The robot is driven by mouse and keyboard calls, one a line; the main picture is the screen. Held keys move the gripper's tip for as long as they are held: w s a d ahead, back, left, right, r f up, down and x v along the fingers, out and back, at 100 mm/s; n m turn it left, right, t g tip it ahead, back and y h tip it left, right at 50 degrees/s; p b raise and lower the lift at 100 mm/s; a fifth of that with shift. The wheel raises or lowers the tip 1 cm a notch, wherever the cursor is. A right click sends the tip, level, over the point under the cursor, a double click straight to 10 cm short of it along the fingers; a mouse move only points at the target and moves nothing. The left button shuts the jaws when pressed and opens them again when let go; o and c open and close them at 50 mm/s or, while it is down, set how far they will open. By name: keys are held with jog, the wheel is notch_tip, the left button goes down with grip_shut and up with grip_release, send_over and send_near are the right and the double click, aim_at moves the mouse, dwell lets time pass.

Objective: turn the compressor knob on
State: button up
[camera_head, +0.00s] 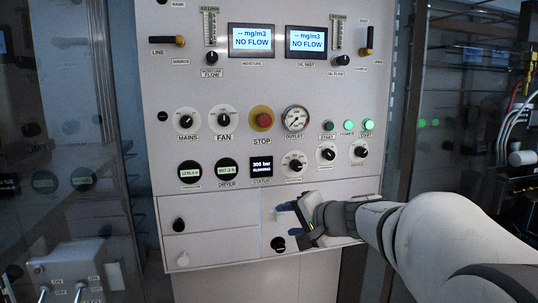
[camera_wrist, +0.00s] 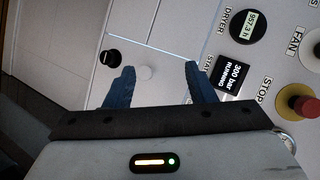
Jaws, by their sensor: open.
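I cannot read a compressor label on any knob. The black MAINS knob (camera_head: 186,121) and FAN knob (camera_head: 224,121) sit at the left of the middle row. More black knobs are right of the STATUS screen, one below the OUTLET gauge (camera_head: 294,165) and two farther right (camera_head: 326,154) (camera_head: 361,151); their labels are too small. My gripper (camera_head: 286,221) is at the lower drawer fronts.
The STATUS screen (camera_wrist: 232,76) reads 300 bar, running. A red STOP button (camera_head: 263,120) sits mid-panel. A black knob (camera_head: 180,225) is on the left drawer. My arm covers the panel's lower right.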

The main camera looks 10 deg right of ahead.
jog(key=w+d+r+m+t+h, duration=0.2)
jog(key=w+d+r+m+t, duration=0.3)
jog(key=d, duration=0.3)
jog(key=m+t+h+p, duration=0.1)
jog(key=m+h, duration=0.2)
send_near(331, 155)
jog(key=w, duration=0.4)
jog(key=w+p, duration=0.1)
jog(key=w, duration=0.2)
jog(key=w+p, duration=0.1)
jog(key=w, duration=0.1)
jog(key=shift+w+a+f, duration=0.1)
jog(key=shift+w+a, duration=0.05)
jog(key=shift+a, duration=0.1)
jog(key=shift+c, duration=0.3)
jog(key=c, duration=0.9)
